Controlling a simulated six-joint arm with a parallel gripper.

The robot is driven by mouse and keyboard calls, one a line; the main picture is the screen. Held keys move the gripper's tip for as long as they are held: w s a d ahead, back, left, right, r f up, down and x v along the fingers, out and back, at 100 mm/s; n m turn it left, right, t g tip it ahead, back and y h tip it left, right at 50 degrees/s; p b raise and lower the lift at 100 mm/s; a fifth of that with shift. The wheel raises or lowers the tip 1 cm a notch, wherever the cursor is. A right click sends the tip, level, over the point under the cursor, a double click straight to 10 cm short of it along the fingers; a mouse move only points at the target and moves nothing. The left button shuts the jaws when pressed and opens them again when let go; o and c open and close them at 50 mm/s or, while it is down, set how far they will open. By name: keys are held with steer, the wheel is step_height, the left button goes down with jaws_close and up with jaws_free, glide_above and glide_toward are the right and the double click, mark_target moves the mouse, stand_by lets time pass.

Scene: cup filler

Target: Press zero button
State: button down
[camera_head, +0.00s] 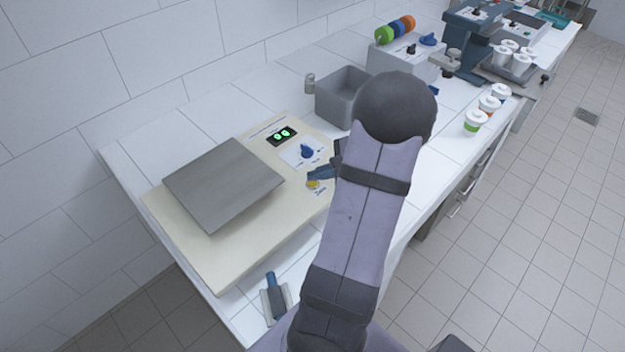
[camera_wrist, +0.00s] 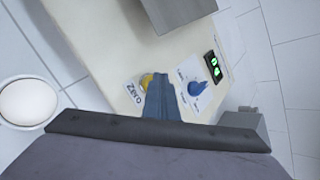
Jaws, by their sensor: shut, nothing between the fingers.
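The cream scale (camera_head: 215,243) stands on the white counter with a grey square weighing plate (camera_head: 224,184) on top. Its yellow zero button (camera_head: 313,184) is near the front right edge of the panel. In the wrist view the yellow button (camera_wrist: 147,81) shows beside the "Zero" label, partly hidden by my fingers. My gripper (camera_head: 312,173) is shut and empty, its blue fingertips right at the button. I cannot tell whether they touch it. A blue knob (camera_head: 306,151) and a green-lit display (camera_head: 282,136) sit further back on the panel.
A grey open bin (camera_head: 343,94) stands behind the scale. A blue-handled tool (camera_head: 273,296) lies at the front counter edge. Lidded cups (camera_head: 476,122) stand to the right, and a machine (camera_head: 470,40) stands at the back. My arm hides part of the counter.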

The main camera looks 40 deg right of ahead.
mark_target(317, 183)
steer(key=shift+r+p, duration=0.3)
steer(key=shift+r, duration=0.3)
steer(key=shift+r, duration=0.1)
steer(key=shift+r+p, duration=1.9)
steer(key=shift+r, duration=0.55)
steer(key=w+a+n+g+y, duration=0.25)
steer(key=a+n, duration=0.35)
steer(key=a, duration=0.6)
steer(key=s+a+n+g+h, duration=0.2)
steer(key=s+a+n, duration=0.4)
steer(key=a+n, duration=0.3)
steer(key=s+a+n+g+h, duration=0.2)
steer(key=s+a+n+g, duration=0.2)
steer(key=a+n, duration=0.5)
steer(key=shift+s+a+f+n, duration=0.15)
steer(key=shift+s+a+n, duration=0.2)
steer(key=shift+s, duration=0.85)
steer(key=shift+g, duration=0.25)
